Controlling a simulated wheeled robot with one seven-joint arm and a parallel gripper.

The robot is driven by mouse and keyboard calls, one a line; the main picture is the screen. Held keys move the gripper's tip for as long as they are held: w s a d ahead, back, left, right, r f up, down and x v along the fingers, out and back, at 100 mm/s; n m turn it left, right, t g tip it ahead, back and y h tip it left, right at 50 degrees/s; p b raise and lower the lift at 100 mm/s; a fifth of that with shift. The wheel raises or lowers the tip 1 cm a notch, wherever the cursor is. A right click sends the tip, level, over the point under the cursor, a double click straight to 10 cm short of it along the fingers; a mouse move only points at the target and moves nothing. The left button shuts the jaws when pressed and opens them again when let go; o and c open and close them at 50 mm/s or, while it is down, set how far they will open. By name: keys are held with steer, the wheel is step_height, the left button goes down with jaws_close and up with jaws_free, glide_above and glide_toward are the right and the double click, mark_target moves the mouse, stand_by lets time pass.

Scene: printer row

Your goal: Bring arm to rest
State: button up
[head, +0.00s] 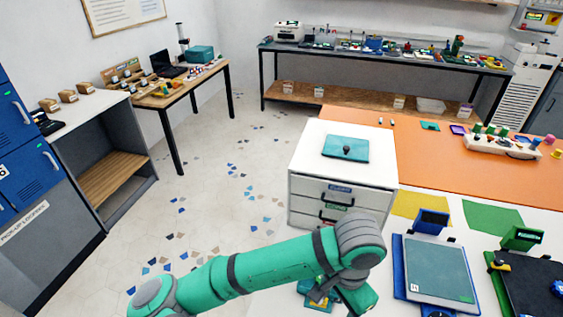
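My green arm with grey joints reaches across the bottom of the head view, from the lower left to a bent grey joint, then folds down. My gripper (322,295) seems to be the small dark part below that joint, partly covered by the arm and low in the picture. Its fingers are too small and too hidden to show whether they are open or hold anything. A small teal and yellow shape lies right by it, and I cannot tell what it is.
A white drawer cabinet (305,190) with a teal plate (346,148) on top stands just beyond the arm. Printers with a grey bed (438,268) and a dark bed (535,288) stand at right. An orange mat (430,160) lies behind them. Open floor (225,180) is at left.

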steer(key=s+d+r+h, duration=0.1)
steer(key=d+r+h, duration=0.2)
steer(key=d+h, duration=0.85)
steer(key=w+d+r+n+t+h, duration=0.3)
steer(key=w+d+r+n+t, duration=0.15)
steer(key=d+r, duration=0.5)
steer(key=s+a+f+n+t+y, duration=0.2)
steer(key=a+f+n+t+y, duration=0.85)
steer(key=a+f, duration=0.55)
steer(key=s+a+f+m+y, duration=0.1)
steer(key=s+a+f+y, duration=0.1)
steer(key=s+a, duration=0.6)
steer(key=s+a+f+m+y, duration=0.1)
steer(key=s+a+f, duration=0.3)
steer(key=s+a, duration=0.5)
steer(key=s+y, duration=0.1)
steer(key=s, duration=0.4)
steer(key=shift+s+a+m, duration=0.3)
steer(key=shift+s+m, duration=0.05)
steer(key=shift+m, duration=0.05)
